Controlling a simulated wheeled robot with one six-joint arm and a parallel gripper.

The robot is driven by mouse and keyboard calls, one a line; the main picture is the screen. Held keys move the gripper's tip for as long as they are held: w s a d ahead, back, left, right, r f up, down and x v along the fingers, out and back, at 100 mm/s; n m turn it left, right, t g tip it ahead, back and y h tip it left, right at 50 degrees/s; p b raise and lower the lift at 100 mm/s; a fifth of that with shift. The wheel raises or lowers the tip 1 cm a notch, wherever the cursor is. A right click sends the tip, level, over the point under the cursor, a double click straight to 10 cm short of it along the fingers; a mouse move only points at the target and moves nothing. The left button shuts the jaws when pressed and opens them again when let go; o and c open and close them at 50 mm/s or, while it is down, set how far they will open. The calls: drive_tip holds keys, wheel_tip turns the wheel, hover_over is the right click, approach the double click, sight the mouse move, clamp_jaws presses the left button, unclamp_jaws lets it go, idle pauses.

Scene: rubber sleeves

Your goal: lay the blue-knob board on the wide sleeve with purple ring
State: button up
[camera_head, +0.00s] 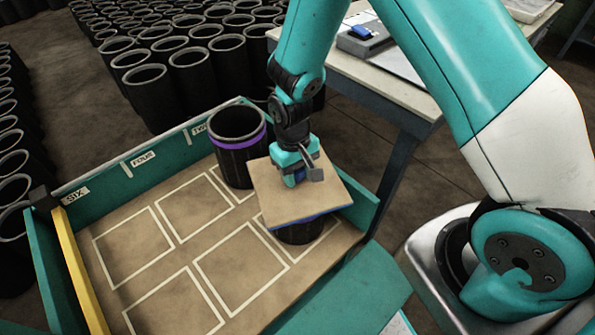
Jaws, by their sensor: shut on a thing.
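The board (277,200) is a flat, light-brown square with a blue edge. My gripper (298,177) is shut on its blue knob, which shows only as a bit of blue between the fingers. The board is roughly level, above a dark sleeve (301,235) that it mostly hides; I cannot tell whether they touch. The wide sleeve with the purple ring (238,140) stands upright and open-topped in the tray, behind and left of the board. Its purple band runs just below the grey rim.
The tray (100,181) has teal walls, a yellow bar (79,266) at left and white-outlined squares, several empty. Labels mark its back wall. Many black sleeves (148,95) stand on the floor behind. A table (400,90) stands at upper right.

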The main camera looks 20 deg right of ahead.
drive_tip(key=shift+f+b, duration=0.35)
drive_tip(key=shift+f, duration=0.25)
drive_tip(key=o, duration=1.2)
